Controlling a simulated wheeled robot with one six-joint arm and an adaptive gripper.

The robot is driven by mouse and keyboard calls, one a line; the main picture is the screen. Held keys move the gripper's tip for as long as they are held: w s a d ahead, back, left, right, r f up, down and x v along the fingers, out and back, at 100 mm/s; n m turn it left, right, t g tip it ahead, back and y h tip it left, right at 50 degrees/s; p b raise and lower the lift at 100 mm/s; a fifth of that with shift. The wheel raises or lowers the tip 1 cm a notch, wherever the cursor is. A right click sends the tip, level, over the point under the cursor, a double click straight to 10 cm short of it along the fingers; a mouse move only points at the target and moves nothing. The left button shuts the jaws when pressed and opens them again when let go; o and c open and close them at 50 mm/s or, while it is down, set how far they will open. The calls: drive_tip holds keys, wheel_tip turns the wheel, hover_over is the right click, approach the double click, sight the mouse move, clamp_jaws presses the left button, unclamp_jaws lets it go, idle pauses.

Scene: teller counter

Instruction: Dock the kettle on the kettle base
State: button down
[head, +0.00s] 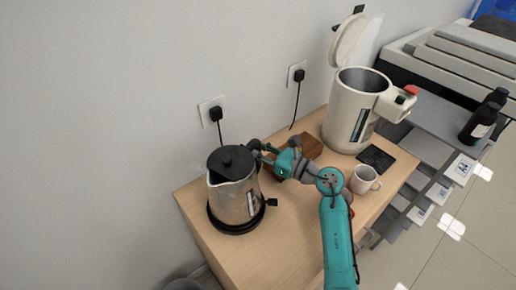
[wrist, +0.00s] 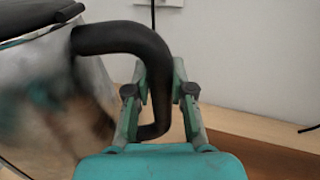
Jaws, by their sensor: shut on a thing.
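The kettle (head: 233,196) is a shiny steel jug with a black lid, at the left end of the wooden counter in the head view. It looks upright over the round black kettle base (head: 214,220), whose rim shows around its bottom. I cannot tell whether it is fully seated. My gripper (head: 264,152) reaches it from the right and is shut on its black handle. In the wrist view the fingers of my gripper (wrist: 160,98) stand on both sides of the handle (wrist: 122,38), with the steel body (wrist: 55,100) to the left.
A brown wooden box (head: 306,147) lies behind my wrist. A large cream dispenser (head: 350,112) with its lid raised, a white mug (head: 363,180) and a black flat pad (head: 376,158) stand to the right. The wall with two plugged sockets (head: 212,111) is close behind. The counter front is clear.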

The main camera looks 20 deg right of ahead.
drive_tip(key=shift+f, duration=0.3)
drive_tip(key=c, duration=1.3)
unclamp_jaws()
drive_tip(key=shift+f, duration=0.2)
drive_tip(key=shift+v, duration=5.5)
drive_tip(key=shift+r, duration=0.1)
